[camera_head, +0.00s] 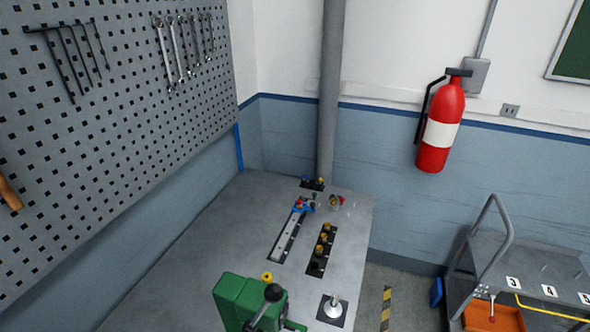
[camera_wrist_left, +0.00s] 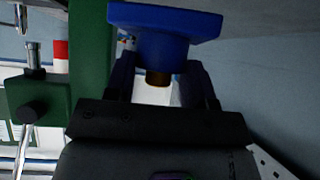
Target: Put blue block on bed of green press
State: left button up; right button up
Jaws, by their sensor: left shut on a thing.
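The green press (camera_head: 238,301) stands at the near edge of the table in the head view, with a dark ball-ended lever on top; its lower part is cut off by the frame. In the left wrist view, green press parts (camera_wrist_left: 88,60) rise at the left, close beside my gripper. My left gripper (camera_wrist_left: 160,75) is shut on the blue block (camera_wrist_left: 165,24), which shows beyond the fingers at the top. I cannot tell whether the block touches the press. The press bed is not clearly visible. My right gripper is in neither view.
The grey table (camera_head: 215,225) carries a slotted rail (camera_head: 289,236), a dark strip with brass parts (camera_head: 322,248) and a silver lever on a black plate (camera_head: 333,308). A pegboard (camera_head: 110,120) with tools borders the left. A cart (camera_head: 520,262) stands at the right.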

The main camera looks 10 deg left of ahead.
pick_arm(q)
jog(key=s+r+n+y, duration=0.2)
jog(key=s, duration=0.2)
jog(key=w+d+r, duration=0.3)
jog(key=d+r, duration=0.4)
jog(key=r, duration=0.5)
jog(key=w+d+r, duration=0.4)
jog(key=d+r, duration=0.3)
jog(key=r, duration=0.5)
jog(key=shift+s+a+r+m+h+p, duration=0.7)
jog(key=shift+s+r+m+h+p, duration=1.55)
jog(key=shift+p, duration=5.7)
jog(key=w+d+r+n+y, duration=0.1)
jog(key=w+r, duration=0.2)
jog(key=r, duration=1.1)
jog(key=shift+w, duration=0.15)
jog(key=shift+d, duration=0.1)
jog(key=shift+f, duration=0.15)
